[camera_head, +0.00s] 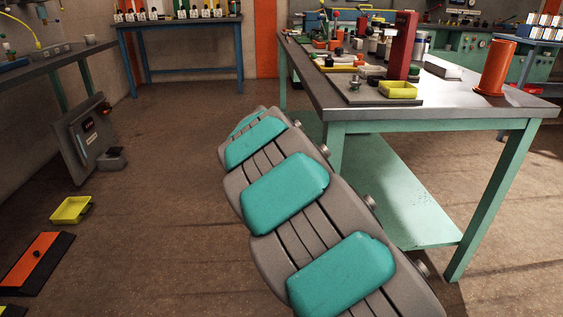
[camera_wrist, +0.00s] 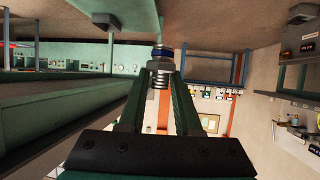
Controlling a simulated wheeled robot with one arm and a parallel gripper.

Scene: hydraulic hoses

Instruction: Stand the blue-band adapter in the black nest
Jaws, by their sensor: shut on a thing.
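In the wrist view, my gripper (camera_wrist: 160,78) is shut on the blue-band adapter (camera_wrist: 160,66), a silver threaded fitting with a blue ring near its outer end. The adapter sits between the fingertips, with the blue band beyond them and threads showing between the fingers. My gripper does not show in the head view; only my teal and grey arm does. I cannot make out the black nest for certain in either view; the items on the workbench are small and crowded.
The metal-topped green workbench (camera_head: 440,112) stands at the right. On it are a yellow bin (camera_head: 398,90), a red upright (camera_head: 402,46), an orange cylinder (camera_head: 495,68) and a small silver fitting (camera_head: 355,83). Another yellow bin (camera_head: 71,210) lies on the floor at left. Open floor lies between.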

